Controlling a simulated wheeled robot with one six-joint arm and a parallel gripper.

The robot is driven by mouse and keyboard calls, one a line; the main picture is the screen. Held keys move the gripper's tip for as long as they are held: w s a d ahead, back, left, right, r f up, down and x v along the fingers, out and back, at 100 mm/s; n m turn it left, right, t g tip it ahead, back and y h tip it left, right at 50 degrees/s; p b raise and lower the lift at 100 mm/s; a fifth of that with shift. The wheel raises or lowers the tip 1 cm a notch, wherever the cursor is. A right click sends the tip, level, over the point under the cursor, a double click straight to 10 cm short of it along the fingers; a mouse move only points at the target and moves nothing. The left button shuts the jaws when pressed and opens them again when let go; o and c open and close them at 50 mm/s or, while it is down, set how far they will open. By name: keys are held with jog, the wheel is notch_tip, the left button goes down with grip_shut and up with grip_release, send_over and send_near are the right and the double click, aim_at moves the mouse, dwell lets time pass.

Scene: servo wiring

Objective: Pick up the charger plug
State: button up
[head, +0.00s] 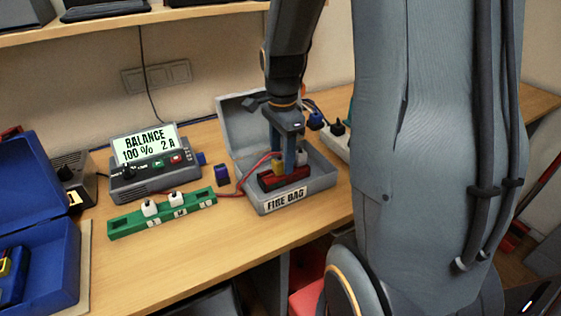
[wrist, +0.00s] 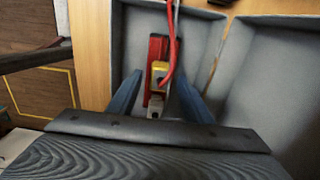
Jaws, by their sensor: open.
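The charger plug appears to be the yellow plug (head: 278,166) on a red lead. It sits at the red battery (head: 286,179) inside the open grey fire bag box (head: 317,187). In the wrist view the yellow plug (wrist: 160,73) lies over the red battery (wrist: 156,48), between and slightly beyond my two blue fingers. My gripper (head: 289,160) points down into the box, open, with one finger on each side in the wrist view (wrist: 157,92). Whether a finger touches the plug I cannot tell. A small pale connector (wrist: 154,113) shows nearer the palm.
The balance charger (head: 155,178) stands left of the box. The box's raised lid (head: 240,112) stands behind my gripper. A power strip (head: 336,141) is at right. Bare table lies at front.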

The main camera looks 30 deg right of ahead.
aim_at(282, 158)
jog(key=shift+f, duration=0.75)
jog(key=shift+c, duration=0.2)
grip_shut()
jog(key=shift+r, duration=0.1)
notch_tip(282, 158, up, 10)
jog(key=shift+f+b, duration=0.1)
jog(key=shift+b, duration=0.7)
